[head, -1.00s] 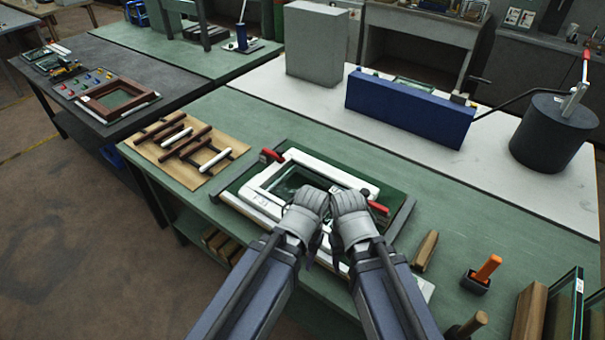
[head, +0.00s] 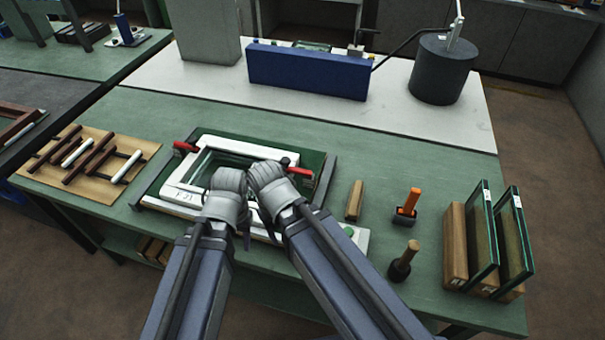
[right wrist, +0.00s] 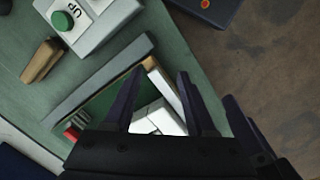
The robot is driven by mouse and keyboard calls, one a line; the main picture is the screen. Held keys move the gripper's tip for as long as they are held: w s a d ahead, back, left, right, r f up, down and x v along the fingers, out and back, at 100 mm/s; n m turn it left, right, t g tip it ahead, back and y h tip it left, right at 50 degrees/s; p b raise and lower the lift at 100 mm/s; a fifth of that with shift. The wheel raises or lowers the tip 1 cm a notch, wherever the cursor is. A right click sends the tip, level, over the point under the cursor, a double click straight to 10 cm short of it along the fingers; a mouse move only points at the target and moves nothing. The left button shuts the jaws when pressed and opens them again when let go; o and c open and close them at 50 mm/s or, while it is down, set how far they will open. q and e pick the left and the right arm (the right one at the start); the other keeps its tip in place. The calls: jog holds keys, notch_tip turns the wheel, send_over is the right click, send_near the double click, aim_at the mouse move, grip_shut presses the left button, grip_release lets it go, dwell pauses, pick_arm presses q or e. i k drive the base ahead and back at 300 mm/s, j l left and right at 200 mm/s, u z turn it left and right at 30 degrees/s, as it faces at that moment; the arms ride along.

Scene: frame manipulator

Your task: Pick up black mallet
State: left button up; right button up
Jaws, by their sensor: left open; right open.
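The black mallet (head: 403,262), with a dark head and a wooden handle, stands handle-up near the front edge of the green table, right of both arms. My left gripper (head: 231,184) and right gripper (head: 264,177) are close together over the white frame (head: 178,191) in the middle of the table, well left of the mallet. In the head view their fingertips are hard to make out. In the right wrist view my right gripper (right wrist: 157,92) shows spread dark fingers with nothing held between them. Both grippers are open and empty. The mallet cannot be made out in the right wrist view.
An orange-handled tool (head: 411,200) in a dark holder stands just behind the mallet. A wooden block (head: 354,200) lies to its left. Upright glass panes (head: 484,235) and wooden boards stand at right. A control box with a green button (right wrist: 63,20) is near my right gripper.

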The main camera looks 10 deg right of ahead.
aim_at(399, 270)
jog(key=z, duration=1.65)
jog(key=k+l+z, duration=0.15)
jog(key=k+z, duration=0.35)
jog(key=i, duration=0.1)
